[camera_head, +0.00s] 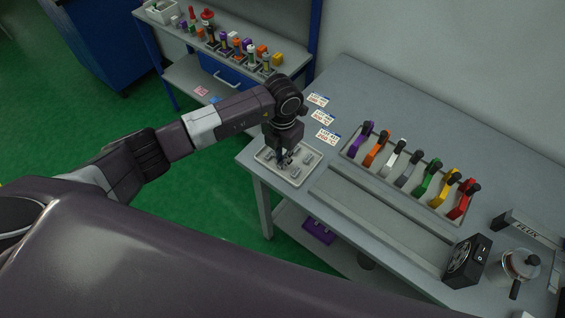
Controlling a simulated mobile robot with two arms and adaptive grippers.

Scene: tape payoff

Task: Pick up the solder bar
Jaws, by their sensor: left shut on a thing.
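My left gripper (284,163) points down over a shallow light tray (297,182) at the near left corner of the workbench. Its fingers are shut on a small grey solder bar, mostly hidden by the fingers, low at the tray. Other small grey pieces (306,155) lie in the tray to the right of the fingers. Whether the held bar still touches the tray cannot be told at this size. My right gripper is not in view.
A rack (404,182) of several coloured tape dispensers stands right of the tray. Paper labels (322,117) lie behind it. A black fan box (466,261), a metal pot (519,265) and a FLUX box (530,229) are at the right. A shelf (215,52) with small items stands behind.

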